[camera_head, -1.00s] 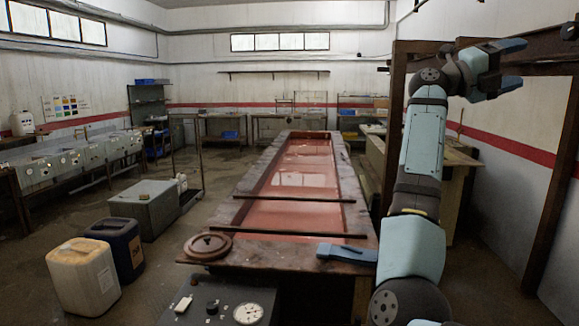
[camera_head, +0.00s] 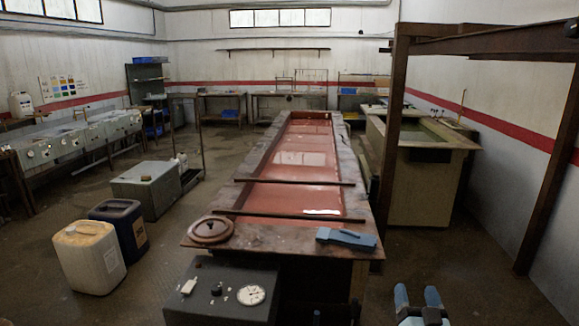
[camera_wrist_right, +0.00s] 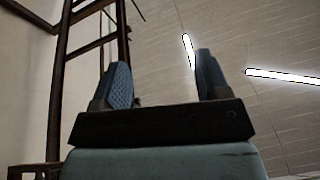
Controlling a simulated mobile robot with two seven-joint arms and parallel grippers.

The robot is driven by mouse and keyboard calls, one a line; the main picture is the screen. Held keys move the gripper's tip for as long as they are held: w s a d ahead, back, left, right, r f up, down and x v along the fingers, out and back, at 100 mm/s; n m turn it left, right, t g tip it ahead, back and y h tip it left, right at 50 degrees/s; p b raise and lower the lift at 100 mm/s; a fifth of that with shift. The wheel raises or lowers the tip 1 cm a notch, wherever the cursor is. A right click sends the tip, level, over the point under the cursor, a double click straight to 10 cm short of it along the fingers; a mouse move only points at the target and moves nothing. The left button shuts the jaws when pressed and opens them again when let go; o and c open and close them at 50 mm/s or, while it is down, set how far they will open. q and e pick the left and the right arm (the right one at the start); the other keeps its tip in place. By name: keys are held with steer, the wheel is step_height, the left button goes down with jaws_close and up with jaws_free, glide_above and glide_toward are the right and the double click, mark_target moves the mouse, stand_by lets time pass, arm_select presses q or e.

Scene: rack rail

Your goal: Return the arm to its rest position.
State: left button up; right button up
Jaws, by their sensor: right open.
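My right gripper (camera_head: 418,298) shows at the bottom of the head view, right of centre, low in front of the long bath. Its two blue fingers are apart with nothing between them. In the right wrist view the gripper (camera_wrist_right: 155,88) points up towards the ceiling, open and empty. Most of my right arm is out of the head view. At the bottom edge of the head view a small dark blue tip (camera_head: 316,317) shows, too little to identify. My left gripper cannot be made out.
A long bath of reddish liquid (camera_head: 300,180) runs down the middle, with a blue clamp-like object (camera_head: 346,238) and a round lid (camera_head: 209,230) on its near end. A grey control box (camera_head: 222,300) stands in front. A dark rack frame (camera_head: 394,130) rises at right. Floor at lower right is clear.

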steer(key=s+a+f+n+g+y, duration=0.1)
steer(key=s+a+f+n+g, duration=0.1)
steer(key=s+f, duration=0.5)
steer(key=s+a+f+n+g+y+p, duration=0.1)
steer(key=s+a+f+g, duration=0.3)
steer(key=s, duration=0.9)
steer(key=s+a+f+n+g+y+p, duration=0.1)
steer(key=s+f+g, duration=0.4)
steer(key=s+f, duration=0.6)
steer(key=shift+a+n+y, duration=0.7)
steer(key=shift+a+n, duration=0.1)
steer(key=shift+a, duration=0.3)
steer(key=shift+c, duration=0.5)
